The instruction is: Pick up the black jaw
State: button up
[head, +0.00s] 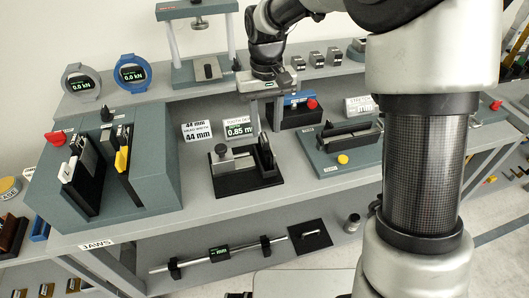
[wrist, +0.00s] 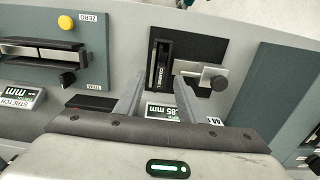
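A black upright jaw (head: 266,153) stands on a small black base plate (head: 247,183), to the right of a grey metal block with a round knob (head: 222,153). In the wrist view the black jaw (wrist: 161,62), with white lettering, lies just beyond the fingertips, left of the grey block (wrist: 205,74). My gripper (head: 265,122) points down above the black jaw. In the wrist view my gripper (wrist: 159,80) has its two fingers wide apart with nothing between them. Whether the fingertips reach down beside the jaw cannot be told.
A dark green holder (head: 150,150) at left has slots with a white-faced piece (head: 69,168) and a yellow-faced piece (head: 122,160). A green fixture with a yellow button (head: 342,159) stands at right. Reading signs (head: 238,128) stand behind the base plate. A lower shelf holds a bar gauge (head: 219,253).

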aim_at(264, 136)
jog(key=f, duration=0.5)
jog(key=shift+w+a+f, duration=0.25)
jog(key=shift+w+f, duration=0.05)
jog(key=shift+w, duration=0.1)
grip_shut()
jog(key=shift+r, duration=0.1)
dwell(1.0)
